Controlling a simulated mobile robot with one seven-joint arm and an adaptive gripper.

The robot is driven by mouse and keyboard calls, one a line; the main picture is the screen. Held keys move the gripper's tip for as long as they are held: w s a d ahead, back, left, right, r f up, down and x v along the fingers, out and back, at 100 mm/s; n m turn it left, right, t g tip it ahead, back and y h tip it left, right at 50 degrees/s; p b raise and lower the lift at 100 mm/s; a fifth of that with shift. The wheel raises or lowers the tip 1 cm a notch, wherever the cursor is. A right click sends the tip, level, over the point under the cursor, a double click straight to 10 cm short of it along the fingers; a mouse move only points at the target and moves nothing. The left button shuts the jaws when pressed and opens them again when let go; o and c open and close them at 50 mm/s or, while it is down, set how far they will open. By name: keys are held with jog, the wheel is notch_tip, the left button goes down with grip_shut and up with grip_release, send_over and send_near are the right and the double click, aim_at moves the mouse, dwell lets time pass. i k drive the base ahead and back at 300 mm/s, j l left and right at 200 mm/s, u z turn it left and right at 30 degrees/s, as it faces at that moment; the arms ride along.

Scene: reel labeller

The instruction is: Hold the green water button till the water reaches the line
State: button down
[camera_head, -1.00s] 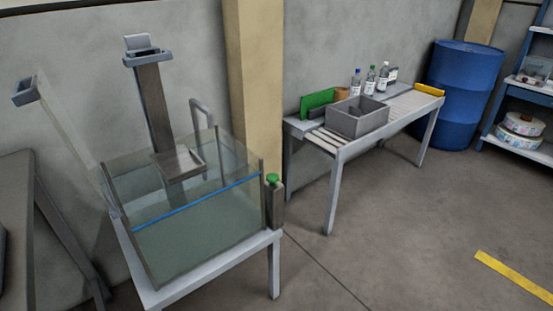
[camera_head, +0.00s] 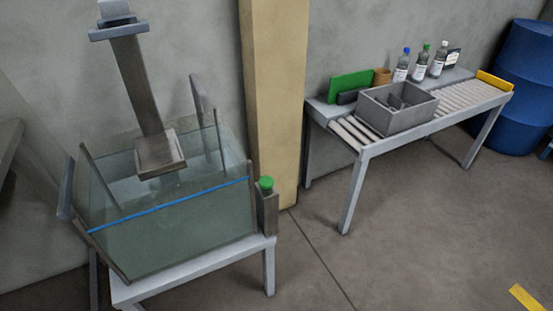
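The green water button (camera_head: 266,184) is a small round cap on top of a dark grey post (camera_head: 268,212) at the right front corner of the glass tank. The tank (camera_head: 190,228) stands on a light grey table. A blue line (camera_head: 170,204) runs across its front pane. Murky greenish water (camera_head: 175,245) shows behind the pane; I cannot tell exactly how its surface stands against the line. A grey spout-like pipe (camera_head: 203,98) rises at the tank's back. My gripper is not in view, and nothing touches the button.
A tall column with a tray (camera_head: 161,153) stands over the tank. To the right, a roller table (camera_head: 350,152) carries a grey divided box (camera_head: 398,118), a green panel (camera_head: 350,86) and bottles (camera_head: 421,62). A blue barrel (camera_head: 525,92) stands far right. The floor in front is clear.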

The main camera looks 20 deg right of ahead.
aim_at(266, 182)
jog(key=i+l, duration=0.1)
jog(key=l, duration=0.35)
jog(key=i+l+u, duration=0.1)
jog(key=l, duration=0.35)
jog(key=i+l, duration=0.15)
jog(key=l, duration=0.3)
jog(key=i+l+u, duration=0.1)
jog(key=l, duration=0.35)
jog(key=i+l, duration=0.1)
jog(key=l, duration=0.35)
jog(key=u, duration=0.05)
